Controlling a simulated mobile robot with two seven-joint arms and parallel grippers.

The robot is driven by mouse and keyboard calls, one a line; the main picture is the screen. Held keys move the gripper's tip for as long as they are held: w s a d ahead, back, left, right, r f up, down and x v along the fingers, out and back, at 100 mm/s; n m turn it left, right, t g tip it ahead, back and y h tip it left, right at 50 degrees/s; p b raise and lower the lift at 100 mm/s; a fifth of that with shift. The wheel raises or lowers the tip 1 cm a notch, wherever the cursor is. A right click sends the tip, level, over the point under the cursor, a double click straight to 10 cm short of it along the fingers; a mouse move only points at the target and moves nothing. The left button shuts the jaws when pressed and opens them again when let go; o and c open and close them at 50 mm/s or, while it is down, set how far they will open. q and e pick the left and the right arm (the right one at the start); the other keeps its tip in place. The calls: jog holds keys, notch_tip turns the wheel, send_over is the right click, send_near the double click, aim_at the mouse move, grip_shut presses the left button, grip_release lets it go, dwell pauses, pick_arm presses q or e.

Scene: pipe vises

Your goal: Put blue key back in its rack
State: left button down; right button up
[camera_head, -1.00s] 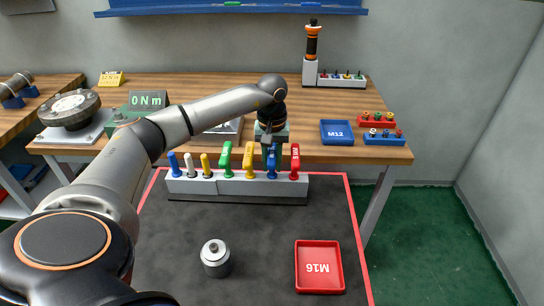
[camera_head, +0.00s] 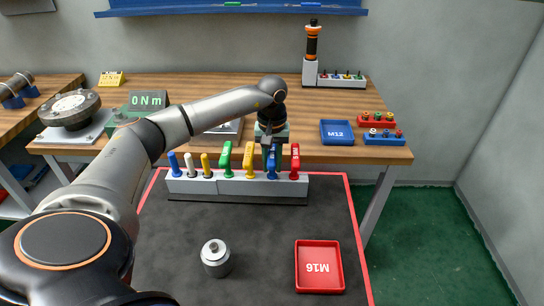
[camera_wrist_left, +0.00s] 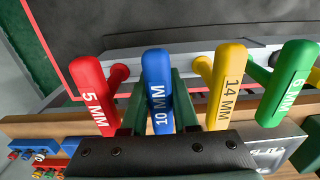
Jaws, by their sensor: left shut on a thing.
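The blue key (camera_head: 271,163), marked 10 MM in the left wrist view (camera_wrist_left: 158,90), stands in the white rack (camera_head: 240,187) on the dark mat. It is between the yellow key (camera_head: 248,158) and the red key (camera_head: 295,160). My left gripper (camera_head: 271,150) comes down from above and is shut on the blue key's handle. In the left wrist view its two green fingers (camera_wrist_left: 158,112) flank the handle. The key's lower end is hidden by the rack, so I cannot tell how deep it sits. My right gripper is not in view.
A green key (camera_head: 226,158) and several smaller upright tools fill the rack's left part. A red M16 tray (camera_head: 319,267) and a metal cylinder (camera_head: 215,256) are on the mat. The wooden bench (camera_head: 290,118) behind holds a blue M12 tray (camera_head: 337,132).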

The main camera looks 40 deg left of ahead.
pick_arm(q)
jog(key=shift+f, duration=0.15)
jog(key=c, duration=0.6)
grip_release()
notch_tip(320, 180, up, 13)
jog(key=shift+f, duration=0.2)
jog(key=shift+f, duration=0.1)
